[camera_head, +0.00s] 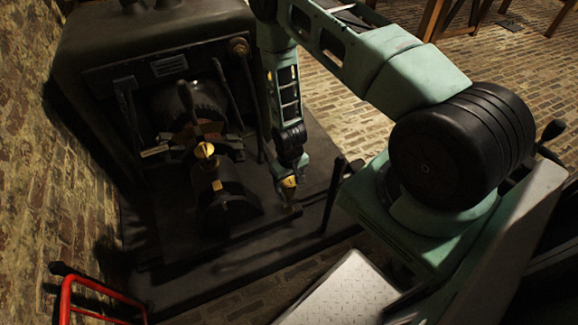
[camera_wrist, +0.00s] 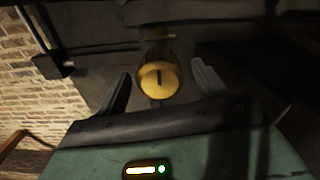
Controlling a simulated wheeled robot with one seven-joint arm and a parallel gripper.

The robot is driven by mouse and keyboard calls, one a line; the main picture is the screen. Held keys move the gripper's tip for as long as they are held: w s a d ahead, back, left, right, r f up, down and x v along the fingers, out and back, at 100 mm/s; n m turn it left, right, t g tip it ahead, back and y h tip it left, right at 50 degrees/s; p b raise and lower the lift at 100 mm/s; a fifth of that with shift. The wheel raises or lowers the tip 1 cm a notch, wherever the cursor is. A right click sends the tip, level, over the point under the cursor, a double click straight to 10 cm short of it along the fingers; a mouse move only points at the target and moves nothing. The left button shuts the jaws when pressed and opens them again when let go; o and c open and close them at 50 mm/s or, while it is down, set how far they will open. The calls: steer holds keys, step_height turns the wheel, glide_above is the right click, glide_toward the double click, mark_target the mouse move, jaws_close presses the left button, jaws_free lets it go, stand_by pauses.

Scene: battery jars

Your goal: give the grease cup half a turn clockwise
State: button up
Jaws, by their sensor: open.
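The grease cup (camera_wrist: 173,82) is a round yellow cap with a dark slot, nearly upright in the wrist view. Behind it is a duller brass-coloured body. My gripper (camera_wrist: 161,72) is open, with one dark finger on each side of the cap and a visible gap on both sides. In the head view the cup (camera_head: 288,183) is a small yellow patch low at the machine's right side. My gripper (camera_head: 291,176) is down at it there, and its fingers are too small and dark to make out.
The dark machine (camera_head: 150,40) fills the left of the head view. Another yellow knob (camera_head: 205,150) is on its front, left of my gripper. An upright dark lever (camera_head: 333,195) stands close right of my gripper. A red frame (camera_head: 66,300) is at the lower left.

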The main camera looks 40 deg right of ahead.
mark_target(289, 180)
step_height(289, 180, up, 17)
steer(key=p, duration=0.2)
steer(key=shift+f, duration=0.1)
stand_by(0.5)
steer(key=s+a+r+n+y+p, duration=0.1)
steer(key=a+r+n+p, duration=0.15)
steer(key=a+r, duration=0.6)
steer(key=s+a+r+n+p, duration=0.1)
steer(key=a+r+p, duration=0.35)
steer(key=r, duration=0.75)
steer(key=s+a+r+n+p, duration=0.2)
steer(key=s+a+r, duration=0.2)
steer(key=s+r, duration=0.3)
steer(key=s+a+r+n+p, duration=0.2)
steer(key=s+a+r, duration=0.3)
steer(key=s+r, duration=0.3)
step_height(289, 180, up, 4)
steer(key=shift+s+a+f+n, duration=0.25)
steer(key=shift+s+n, duration=0.05)
steer(key=shift+n, duration=0.45)
